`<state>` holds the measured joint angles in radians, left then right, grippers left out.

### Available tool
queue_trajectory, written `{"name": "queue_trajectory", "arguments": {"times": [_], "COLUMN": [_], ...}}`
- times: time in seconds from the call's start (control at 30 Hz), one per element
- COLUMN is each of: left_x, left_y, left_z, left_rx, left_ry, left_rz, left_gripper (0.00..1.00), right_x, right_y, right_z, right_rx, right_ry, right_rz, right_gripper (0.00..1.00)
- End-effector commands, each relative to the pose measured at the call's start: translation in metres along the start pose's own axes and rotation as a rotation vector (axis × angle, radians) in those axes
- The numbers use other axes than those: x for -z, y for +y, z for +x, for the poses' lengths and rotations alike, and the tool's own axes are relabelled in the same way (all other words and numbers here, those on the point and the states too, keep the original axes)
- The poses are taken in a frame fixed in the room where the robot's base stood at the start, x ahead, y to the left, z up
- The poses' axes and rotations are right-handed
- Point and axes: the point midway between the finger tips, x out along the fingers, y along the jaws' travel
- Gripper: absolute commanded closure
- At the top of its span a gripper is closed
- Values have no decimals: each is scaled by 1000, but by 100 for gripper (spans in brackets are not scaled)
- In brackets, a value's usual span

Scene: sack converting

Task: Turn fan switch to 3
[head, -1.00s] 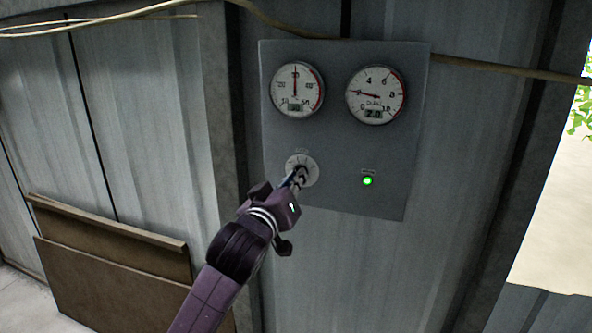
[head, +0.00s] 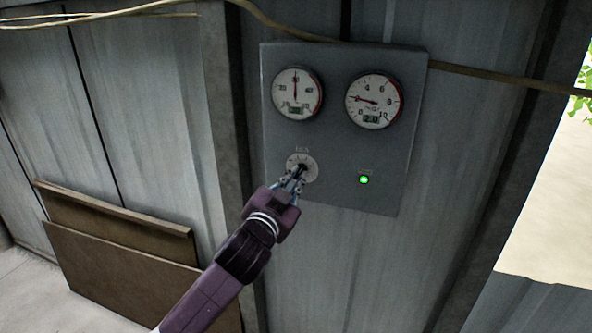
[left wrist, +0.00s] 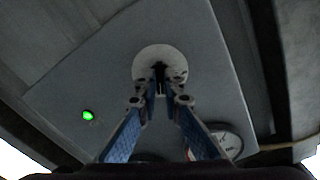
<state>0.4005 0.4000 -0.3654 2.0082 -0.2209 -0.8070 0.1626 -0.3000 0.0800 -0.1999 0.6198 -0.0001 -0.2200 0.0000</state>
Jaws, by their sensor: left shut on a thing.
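The fan switch (head: 303,166) is a dark knob on a pale round dial, low on the left of a grey panel (head: 335,150). My left gripper (head: 298,174) comes up from below and is shut on the knob. In the left wrist view the fingertips (left wrist: 160,92) close on both sides of the dark knob, in front of the pale dial (left wrist: 150,55). The fingers hide much of the knob, and the dial's markings are too small to read. My right gripper is not in view.
Two round gauges, a left one (head: 297,93) and a right one (head: 373,100), sit above the switch. A green light (head: 364,180) glows to its right. Brown boards (head: 130,265) lean on the wall at lower left. A cable (head: 480,75) runs along the wall behind the panel.

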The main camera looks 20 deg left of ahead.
Motion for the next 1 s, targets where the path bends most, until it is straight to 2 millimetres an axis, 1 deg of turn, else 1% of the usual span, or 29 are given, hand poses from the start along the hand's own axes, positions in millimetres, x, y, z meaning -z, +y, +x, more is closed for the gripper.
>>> {"name": "queue_trajectory", "arguments": {"times": [0.03,0.1,0.3,0.5,0.7,1.0], "left_x": [1,1,0,0,-1,-2], "left_y": [0,-1,-1,0,0,1], "left_z": [0,0,0,0,0,0], "left_rx": [-3,-2,-2,-3,-3,-3], "left_ry": [-5,-5,-4,-4,-4,-3], "left_rz": [45,111,286,424,516,569], "left_gripper": [100,100,100,100,100,100], "right_x": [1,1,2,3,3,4], "right_y": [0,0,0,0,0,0], "right_z": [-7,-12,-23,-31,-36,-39], "right_rx": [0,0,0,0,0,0], "right_ry": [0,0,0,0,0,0], "right_rz": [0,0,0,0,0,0], "right_gripper": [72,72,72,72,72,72]}}
